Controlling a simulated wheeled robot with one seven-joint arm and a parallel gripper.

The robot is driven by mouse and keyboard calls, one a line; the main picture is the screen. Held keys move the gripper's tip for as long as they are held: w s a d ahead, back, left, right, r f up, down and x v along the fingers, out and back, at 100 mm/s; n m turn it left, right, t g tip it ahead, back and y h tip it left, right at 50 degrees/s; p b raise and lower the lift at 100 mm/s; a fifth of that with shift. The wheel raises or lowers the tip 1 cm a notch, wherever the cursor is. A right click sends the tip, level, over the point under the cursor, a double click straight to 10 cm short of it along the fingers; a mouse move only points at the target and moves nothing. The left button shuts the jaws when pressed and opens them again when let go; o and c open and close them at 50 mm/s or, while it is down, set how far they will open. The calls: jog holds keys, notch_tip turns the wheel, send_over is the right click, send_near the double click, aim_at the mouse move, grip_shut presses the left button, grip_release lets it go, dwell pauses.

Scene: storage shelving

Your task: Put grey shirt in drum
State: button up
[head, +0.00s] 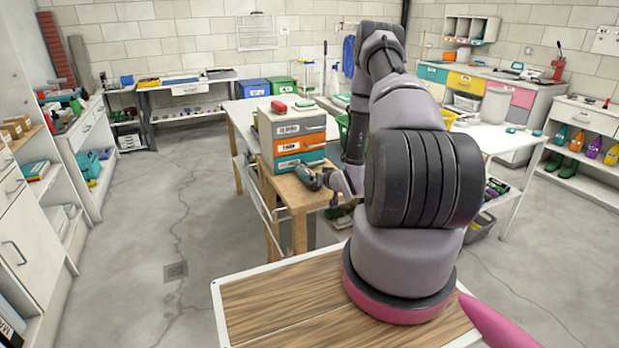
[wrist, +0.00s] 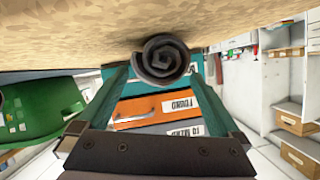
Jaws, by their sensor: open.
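A dark grey rolled cloth (wrist: 162,62), which looks like the grey shirt, shows its spiral end in the wrist view. It lies against the wooden tabletop (wrist: 60,30), which appears at the top because that view is upside down. My gripper (wrist: 164,75) is open, with one teal finger on each side of the roll; I cannot tell whether they touch it. In the head view my gripper is low over the small wooden table (head: 297,197), partly hidden by my arm. A pale cylindrical container (head: 495,104), possibly the drum, stands on the right-hand white table.
A drawer unit (head: 284,143) with grey, orange and teal fronts stands right behind the roll. A green bin (wrist: 40,108) shows left in the wrist view. Shelving (head: 80,150) lines the left wall. Open concrete floor (head: 150,240) lies on the left.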

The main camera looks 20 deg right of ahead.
jog(key=v, duration=0.8)
jog(key=shift+s, duration=0.2)
jog(key=w+d+r+g+h, duration=0.1)
jog(key=w+r, duration=0.1)
jog(key=r, duration=0.5)
jog(key=w+d+r+g+h, duration=0.1)
jog(key=w+r, duration=0.1)
jog(key=r, duration=0.5)
jog(key=s+a+r+m+g+h, duration=0.1)
jog(key=s+a+r, duration=0.1)
jog(key=r, duration=0.5)
jog(key=s+a+r+g, duration=0.1)
jog(key=s+r, duration=0.1)
jog(key=r, duration=0.5)
jog(key=s+a+r+y, duration=0.1)
jog(key=s+a+r, duration=0.4)
jog(key=s, duration=0.4)
jog(key=s+a+r+m+g+y, duration=0.1)
jog(key=s+a+r, duration=0.4)
jog(key=s, duration=0.4)
jog(key=s+a+r+g+y, duration=0.1)
jog(key=s+a+r, duration=0.4)
jog(key=s+r, duration=0.2)
jog(key=shift+s+m, duration=0.3)
jog(key=shift+s, duration=0.85)
